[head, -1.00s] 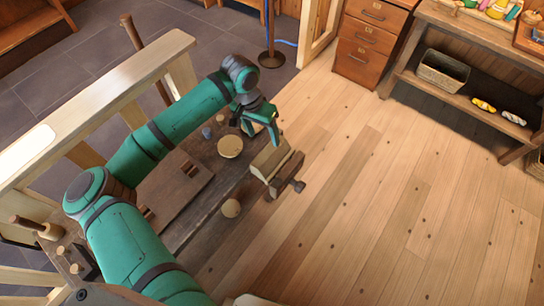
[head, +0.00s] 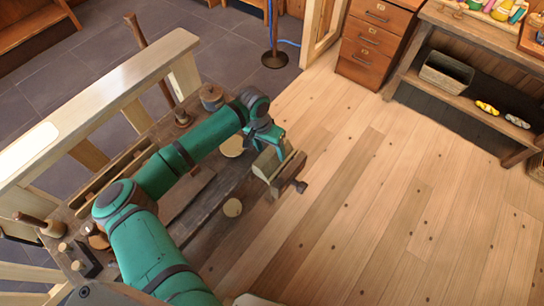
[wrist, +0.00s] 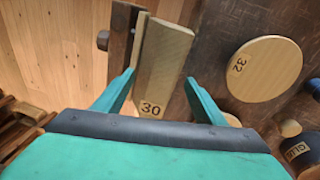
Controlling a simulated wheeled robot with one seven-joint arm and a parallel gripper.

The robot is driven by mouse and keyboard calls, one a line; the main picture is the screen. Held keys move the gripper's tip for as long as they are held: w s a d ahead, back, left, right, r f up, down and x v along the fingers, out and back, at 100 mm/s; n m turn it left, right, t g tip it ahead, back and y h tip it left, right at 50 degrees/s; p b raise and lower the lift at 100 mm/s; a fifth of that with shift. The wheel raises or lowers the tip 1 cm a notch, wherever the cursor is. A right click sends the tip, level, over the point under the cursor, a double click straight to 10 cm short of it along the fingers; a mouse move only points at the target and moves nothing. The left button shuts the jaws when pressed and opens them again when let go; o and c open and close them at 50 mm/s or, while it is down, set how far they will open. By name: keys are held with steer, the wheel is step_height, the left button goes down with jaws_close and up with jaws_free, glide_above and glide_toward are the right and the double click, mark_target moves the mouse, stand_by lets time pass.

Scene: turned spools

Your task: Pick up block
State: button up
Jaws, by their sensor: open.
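A pale wooden block (wrist: 163,65) marked 30 lies beside the bench vise in the wrist view. It also shows in the head view (head: 267,160), partly under my gripper. My gripper (wrist: 159,78) is open, with one finger on each side of the block's near part. In the head view my gripper (head: 268,140) is over the far end of the block. I cannot tell whether the fingers touch it.
The dark wooden vise (head: 288,174) sits at the bench's right edge, close against the block. A round wooden disc (wrist: 265,68) marked 32 lies to the right in the wrist view. A dark bottle (wrist: 298,150) is partly cut off. Open floor (head: 370,200) lies right of the bench.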

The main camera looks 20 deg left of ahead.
steer(key=shift+c, duration=0.6)
steer(key=c, duration=1.2)
